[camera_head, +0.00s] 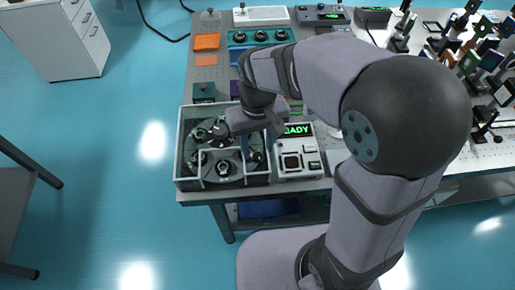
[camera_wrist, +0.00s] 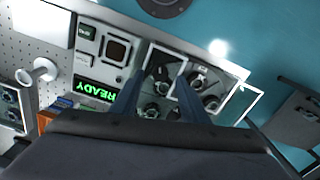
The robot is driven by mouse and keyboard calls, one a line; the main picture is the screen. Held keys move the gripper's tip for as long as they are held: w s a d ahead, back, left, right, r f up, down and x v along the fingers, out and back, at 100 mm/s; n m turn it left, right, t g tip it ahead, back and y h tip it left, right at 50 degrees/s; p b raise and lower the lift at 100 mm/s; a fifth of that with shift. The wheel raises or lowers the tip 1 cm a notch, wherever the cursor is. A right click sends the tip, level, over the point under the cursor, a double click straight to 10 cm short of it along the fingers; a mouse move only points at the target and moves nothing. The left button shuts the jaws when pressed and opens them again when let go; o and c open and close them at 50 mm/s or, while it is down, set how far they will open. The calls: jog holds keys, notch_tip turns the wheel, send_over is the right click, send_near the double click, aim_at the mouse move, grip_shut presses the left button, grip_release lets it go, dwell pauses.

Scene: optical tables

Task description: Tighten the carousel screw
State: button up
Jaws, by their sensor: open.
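The carousel (camera_head: 234,176) is a dark round plate with several knob-like fittings. It sits inside a pale-walled box at the table's front left corner. A fitting with a dark knob (camera_head: 223,168) stands in the front walled section. The carousel also shows in the wrist view (camera_wrist: 170,98), with several metal-rimmed round fittings on it. Which fitting is the screw I cannot tell.
A white device (camera_head: 299,165) with a green READY display and a square button stands right of the box. Box walls (camera_head: 178,150) surround the carousel. Optics crowd the table's right side. Orange trays (camera_head: 206,41) and a teal unit (camera_head: 240,39) lie farther back.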

aim_at(258, 158)
jog(key=shift+f, duration=1.3)
grip_shut()
